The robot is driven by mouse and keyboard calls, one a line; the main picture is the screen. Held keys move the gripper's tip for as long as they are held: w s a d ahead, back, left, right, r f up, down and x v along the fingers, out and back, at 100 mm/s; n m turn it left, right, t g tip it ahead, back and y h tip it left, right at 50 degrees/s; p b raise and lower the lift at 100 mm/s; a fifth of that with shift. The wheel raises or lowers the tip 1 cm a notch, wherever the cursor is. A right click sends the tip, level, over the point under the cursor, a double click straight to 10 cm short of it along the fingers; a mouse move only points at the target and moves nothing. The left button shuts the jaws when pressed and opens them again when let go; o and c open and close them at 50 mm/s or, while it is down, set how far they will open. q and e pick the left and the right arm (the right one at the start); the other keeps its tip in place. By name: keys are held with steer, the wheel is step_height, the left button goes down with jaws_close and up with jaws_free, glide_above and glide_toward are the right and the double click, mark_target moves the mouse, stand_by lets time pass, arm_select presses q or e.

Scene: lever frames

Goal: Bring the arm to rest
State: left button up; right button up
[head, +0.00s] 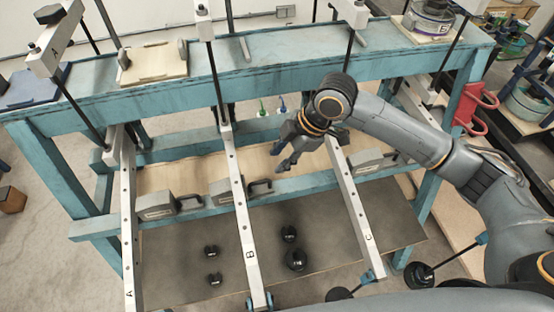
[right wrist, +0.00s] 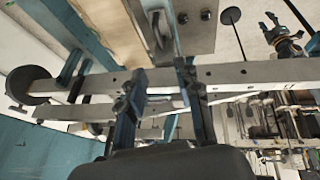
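My right arm (head: 400,125) reaches in from the right over the blue frame. My right gripper (head: 284,158) hangs between lever B (head: 240,195) and lever C (head: 347,190), fingers down and to the left. In the right wrist view its two fingers (right wrist: 163,95) stand apart with a gap between them. Pale bars (right wrist: 235,77) cross that view behind the fingers; I cannot tell whether they touch. Lever A (head: 128,215) is at the left. No left arm shows in the head view.
The blue frame (head: 260,68) surrounds the levers. Block weights with handles (head: 156,205) sit on its lower shelf. Several round black weights (head: 296,259) stand on the dark mat (head: 190,240) below. Red hooks (head: 478,105) hang at the right post. Upright rods rise beside the levers.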

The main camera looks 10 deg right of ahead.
stand_by(0.4)
steer(key=s+a+f+m+t, duration=0.25)
steer(key=s+f+m, duration=0.4)
steer(key=s, duration=0.35)
steer(key=s+d+f+m+g+h, duration=0.1)
steer(key=s+d+f+m+h, duration=0.3)
steer(key=s+d+m, duration=0.8)
step_height(320, 180, down, 30)
steer(key=s+n+g+b, duration=0.1)
steer(key=s+n+b, duration=0.1)
steer(key=s+d+f, duration=0.2)
steer(key=s+f, duration=0.6)
steer(key=s+d+f+g+b, duration=0.1)
steer(key=s+f, duration=0.7)
steer(key=shift+s+d+h, duration=0.2)
steer(key=shift+d+h, duration=0.1)
steer(key=shift+d, duration=0.05)
steer(key=shift+f+g, duration=0.1)
steer(key=shift+g, duration=0.15)
